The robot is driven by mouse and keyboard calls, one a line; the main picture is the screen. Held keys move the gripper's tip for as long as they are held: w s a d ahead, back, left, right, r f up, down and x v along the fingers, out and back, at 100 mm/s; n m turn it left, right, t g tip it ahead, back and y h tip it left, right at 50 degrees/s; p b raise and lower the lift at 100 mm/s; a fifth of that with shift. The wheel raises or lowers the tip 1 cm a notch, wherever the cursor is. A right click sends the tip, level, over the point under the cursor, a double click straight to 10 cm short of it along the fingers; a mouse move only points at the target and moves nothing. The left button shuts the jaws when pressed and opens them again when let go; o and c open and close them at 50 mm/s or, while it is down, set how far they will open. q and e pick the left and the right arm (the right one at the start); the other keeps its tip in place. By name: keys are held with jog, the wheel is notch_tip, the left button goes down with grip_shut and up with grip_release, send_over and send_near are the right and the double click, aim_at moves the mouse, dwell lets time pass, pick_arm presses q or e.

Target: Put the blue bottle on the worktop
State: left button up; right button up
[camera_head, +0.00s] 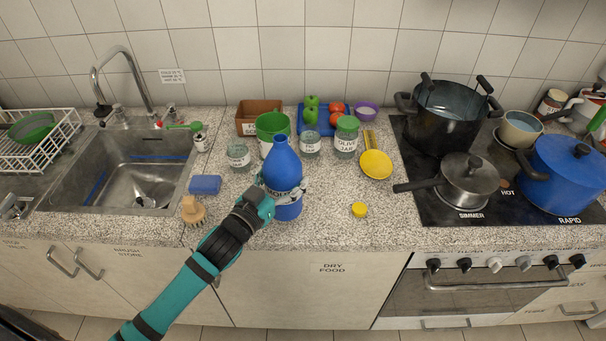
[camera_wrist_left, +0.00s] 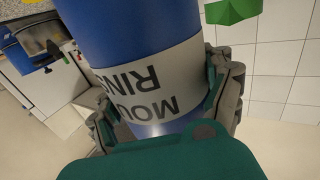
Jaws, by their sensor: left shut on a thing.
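The blue bottle (camera_head: 282,162) is upright over the front part of the speckled worktop (camera_head: 330,222), its narrow neck upward. My left gripper (camera_head: 282,190) is shut around its lower half. I cannot tell whether the base touches the worktop. In the left wrist view the bottle (camera_wrist_left: 120,35) fills the space between the fingers of my left gripper (camera_wrist_left: 168,100), and its pale label with dark letters shows upside down. My right gripper is not in view.
Left of the bottle are a blue sponge (camera_head: 205,185), a brush (camera_head: 193,210) and the sink (camera_head: 125,170). Behind it stand a green container (camera_head: 272,125) and jars (camera_head: 346,138). Worktop around the lid is clear.

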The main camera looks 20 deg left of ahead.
pick_arm(q)
jog(key=w+d+f+p, duration=0.1)
jog(key=w+d+f, duration=0.2)
jog(key=w+f, duration=0.1)
jog(key=shift+w, duration=0.2)
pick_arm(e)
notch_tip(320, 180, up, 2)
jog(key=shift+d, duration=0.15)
pick_arm(q)
jog(key=shift+f, duration=0.2)
jog(key=o, duration=1.2)
jog(key=shift+r, duration=0.1)
jog(key=shift+c, duration=0.2)
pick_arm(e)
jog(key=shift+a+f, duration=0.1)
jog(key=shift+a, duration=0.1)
